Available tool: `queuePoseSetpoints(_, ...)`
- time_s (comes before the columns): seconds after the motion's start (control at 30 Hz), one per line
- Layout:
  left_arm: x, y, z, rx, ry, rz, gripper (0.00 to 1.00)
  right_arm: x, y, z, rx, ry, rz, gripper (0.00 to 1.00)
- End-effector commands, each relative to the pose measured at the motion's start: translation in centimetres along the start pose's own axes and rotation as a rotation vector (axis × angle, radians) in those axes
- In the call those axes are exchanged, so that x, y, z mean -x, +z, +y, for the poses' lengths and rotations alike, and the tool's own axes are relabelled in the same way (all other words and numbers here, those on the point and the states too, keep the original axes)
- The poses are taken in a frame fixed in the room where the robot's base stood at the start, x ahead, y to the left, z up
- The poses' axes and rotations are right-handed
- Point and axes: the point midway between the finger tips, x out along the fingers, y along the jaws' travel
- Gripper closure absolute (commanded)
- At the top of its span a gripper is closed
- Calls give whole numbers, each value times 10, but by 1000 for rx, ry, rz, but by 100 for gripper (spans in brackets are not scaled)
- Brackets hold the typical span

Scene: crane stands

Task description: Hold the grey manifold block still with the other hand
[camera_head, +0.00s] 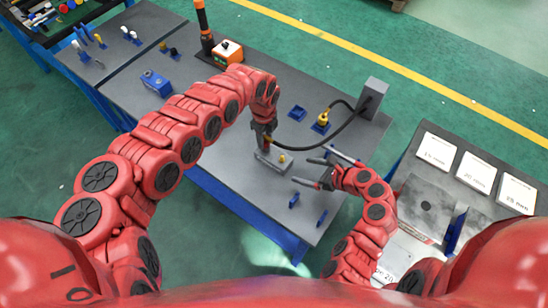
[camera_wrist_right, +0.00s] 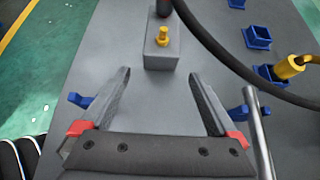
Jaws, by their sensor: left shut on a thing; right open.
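The grey manifold block (camera_head: 272,164) lies on the grey bench, with a yellow fitting (camera_wrist_right: 162,36) upright on its near end. The block (camera_wrist_right: 160,57) also shows in the right wrist view, just beyond the fingertips. My left gripper (camera_head: 267,143) is at the block's other end, shut on what looks like the end of the black hose (camera_head: 343,130); its jaws hide most of that part. I cannot tell whether that end is seated in the block. My right gripper (camera_head: 308,171) is open and empty, its fingers pointing at the block, apart from it.
A yellow connector (camera_head: 323,117) stands in a blue holder, with more small blue holders (camera_head: 298,112) around. A grey box (camera_head: 372,98) stands at the bench edge. A metal rod (camera_wrist_right: 262,130) lies beside my right gripper. An orange-and-white device (camera_head: 227,52) stands further back.

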Motion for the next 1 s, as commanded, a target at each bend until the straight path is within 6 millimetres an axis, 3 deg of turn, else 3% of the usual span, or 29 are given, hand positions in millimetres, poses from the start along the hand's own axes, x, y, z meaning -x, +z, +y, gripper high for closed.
queuePoseSetpoints(0.5,0,0,0,0,0,0,100,-70,0,0,1,-1,1,5)
queuePoseSetpoints(0.7,0,0,0,0,0,0,100,-82,0,-2,3,-4,1,5)
queuePoseSetpoints(1.0,0,0,0,0,0,0,100,-83,0,-1,3,-5,1,5)
